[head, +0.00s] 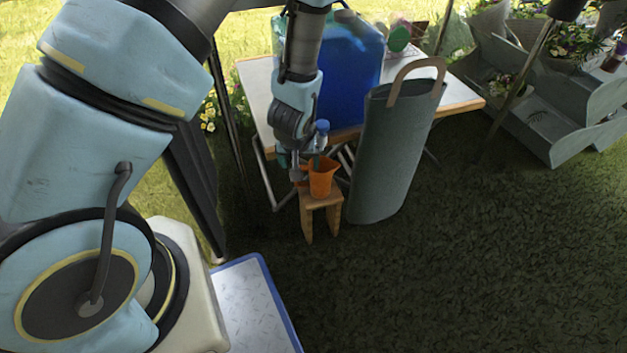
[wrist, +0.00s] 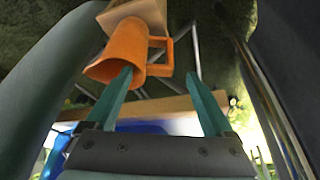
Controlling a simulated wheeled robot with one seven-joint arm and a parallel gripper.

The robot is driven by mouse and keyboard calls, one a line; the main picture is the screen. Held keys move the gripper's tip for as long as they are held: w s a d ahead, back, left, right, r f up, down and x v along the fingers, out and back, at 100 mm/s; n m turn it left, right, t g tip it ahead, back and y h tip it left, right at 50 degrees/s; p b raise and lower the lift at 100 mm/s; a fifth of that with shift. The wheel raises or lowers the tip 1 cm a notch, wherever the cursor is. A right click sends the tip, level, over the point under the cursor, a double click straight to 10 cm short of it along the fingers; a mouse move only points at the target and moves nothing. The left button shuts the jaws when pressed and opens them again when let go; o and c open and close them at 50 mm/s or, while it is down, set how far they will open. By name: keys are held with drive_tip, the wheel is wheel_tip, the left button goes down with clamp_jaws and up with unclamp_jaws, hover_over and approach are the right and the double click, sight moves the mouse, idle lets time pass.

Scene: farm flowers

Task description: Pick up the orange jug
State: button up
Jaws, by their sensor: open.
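The orange jug (head: 322,178) stands upright on a small wooden stool (head: 308,201) in the head view. In the wrist view the jug (wrist: 126,48) shows its open mouth at lower left and its loop handle at right. My gripper (wrist: 160,74) is open, its two teal fingers pointing toward the jug. The left fingertip overlaps the jug's body in the picture, and the handle shows between the fingertips. Nothing is held. Whether a finger touches the jug I cannot tell. In the head view my gripper (head: 307,160) is at the jug's top, partly hidden by my wrist.
A tall grey-green bag (head: 393,150) with a tan handle stands right beside the stool. Behind is a table (head: 460,95) with a large blue container (head: 350,70). Planter shelves (head: 550,120) stand at right. The ground in front is open.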

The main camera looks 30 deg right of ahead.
sight(313, 179)
drive_tip(key=b+x, duration=0.1)
drive_tip(key=x, duration=0.3)
drive_tip(key=shift+f+b, duration=0.25)
drive_tip(key=shift+b, duration=0.05)
clamp_jaws()
idle(0.3)
